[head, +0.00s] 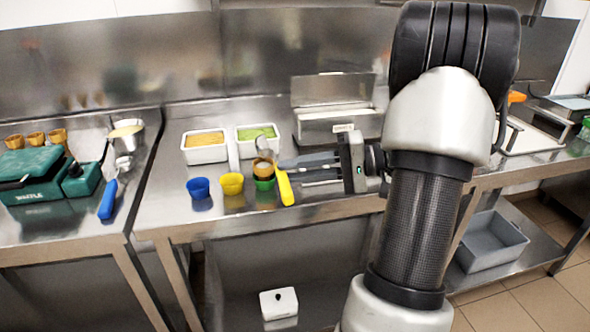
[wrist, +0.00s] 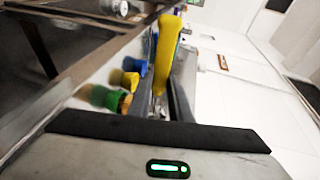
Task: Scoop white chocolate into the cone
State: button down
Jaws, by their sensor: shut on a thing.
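My gripper (head: 283,171) is shut on the yellow-handled scoop (head: 285,188), whose handle slants down and whose metal end points up toward the tubs. The yellow handle also shows between the fingers in the wrist view (wrist: 166,55). The scoop's contents cannot be made out. Just left of the scoop, a tan cone (head: 263,168) stands in a green cup (head: 264,184); the green cup also shows in the wrist view (wrist: 104,97). Behind the gripper is a steel container (head: 335,128) with its lid raised and pale contents; I cannot tell whether these are white chocolate.
A blue cup (head: 198,187) and a yellow cup (head: 231,183) stand left of the green cup. White tubs with orange (head: 205,154) and green (head: 258,146) contents sit behind. A blue-handled scoop (head: 108,200) and green waffle maker (head: 34,172) are on the left counter.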

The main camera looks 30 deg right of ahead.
jog(key=r+g+h+p, duration=0.1)
jog(key=h+p, duration=0.1)
jog(key=p, duration=0.1)
jog(key=a+r+n+g+h+p, duration=0.1)
jog(key=h+p, duration=0.1)
jog(key=p, duration=0.1)
jog(key=a+r+h+p, duration=0.1)
jog(key=h+p, duration=0.1)
jog(key=p, duration=0.2)
jog(key=shift+w+r+g+h, duration=0.15)
jog(key=shift+r+g+h, duration=0.2)
jog(key=shift+g+h, duration=0.05)
jog(key=h+p, duration=0.1)
jog(key=p, duration=0.2)
jog(key=shift+w+a+r+n+g+h+p, duration=0.1)
jog(key=shift+a+r+n+g+h+p, duration=0.2)
jog(key=shift+n+g+h+p, duration=0.1)
jog(key=shift+w+a+r+h+p, duration=0.15)
jog(key=shift+a+h+p, duration=0.25)
jog(key=shift+h+p, duration=0.55)
jog(key=h+p, duration=0.1)
jog(key=p, duration=0.1)
jog(key=a+r+g+h+p, duration=0.1)
jog(key=p, duration=0.1)
jog(key=r+h+p, duration=0.1)
jog(key=p, duration=0.1)
jog(key=shift+w+a+r+n+g+h+p, duration=0.1)
jog(key=shift+w+a+n+g+h+p, duration=0.2)
jog(key=shift+n+g+h+p, duration=0.1)
